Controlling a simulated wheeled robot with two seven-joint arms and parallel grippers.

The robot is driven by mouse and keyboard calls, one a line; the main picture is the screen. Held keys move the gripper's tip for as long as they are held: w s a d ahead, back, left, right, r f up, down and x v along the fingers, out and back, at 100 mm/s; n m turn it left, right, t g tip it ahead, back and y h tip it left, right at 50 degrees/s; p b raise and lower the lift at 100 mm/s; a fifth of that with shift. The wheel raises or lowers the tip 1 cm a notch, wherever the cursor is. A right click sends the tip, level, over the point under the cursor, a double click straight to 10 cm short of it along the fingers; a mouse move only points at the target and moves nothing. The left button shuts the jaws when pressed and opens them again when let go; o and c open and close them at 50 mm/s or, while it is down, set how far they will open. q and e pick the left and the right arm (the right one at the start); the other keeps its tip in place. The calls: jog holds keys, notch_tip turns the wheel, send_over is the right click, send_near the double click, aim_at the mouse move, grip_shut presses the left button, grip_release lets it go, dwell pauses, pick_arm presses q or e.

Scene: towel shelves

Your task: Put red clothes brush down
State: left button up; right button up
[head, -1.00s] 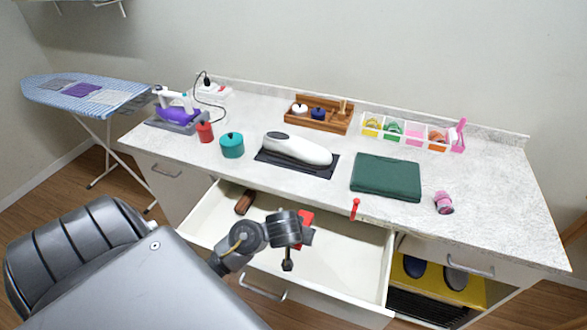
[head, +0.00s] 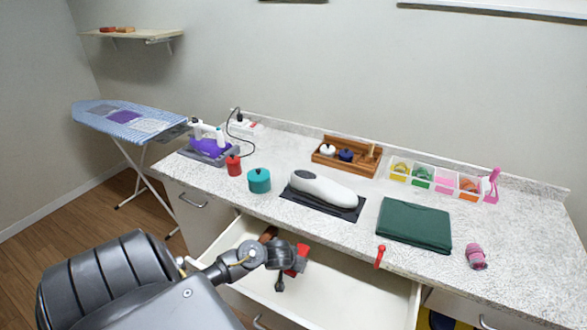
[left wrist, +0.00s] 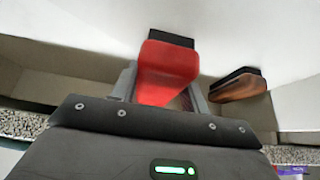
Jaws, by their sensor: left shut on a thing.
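My left gripper (left wrist: 158,95) is shut on the red clothes brush (left wrist: 165,72), which has dark bristles at its far end. In the head view the red brush (head: 297,260) shows beyond my left gripper (head: 288,262), over the open drawer (head: 340,285). Whether the brush touches the drawer floor is hard to tell. A brown brush (left wrist: 238,86) lies in the drawer to the right of the red one in the left wrist view. It also shows partly hidden in the head view (head: 268,234). My right gripper is not in view.
The counter above the drawer holds a white iron-like device (head: 325,188), a teal pot (head: 259,180), a folded green towel (head: 414,224) and a divided box (head: 436,181). The drawer's right part is clear.

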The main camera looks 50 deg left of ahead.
pick_arm(q)
notch_tip(320, 180, down, 3)
jog(key=shift+a+f+b, duration=0.15)
jog(key=shift+b, duration=0.15)
jog(key=shift+f, duration=0.2)
jog(key=o, duration=1)
jog(key=shift+c, duration=0.2)
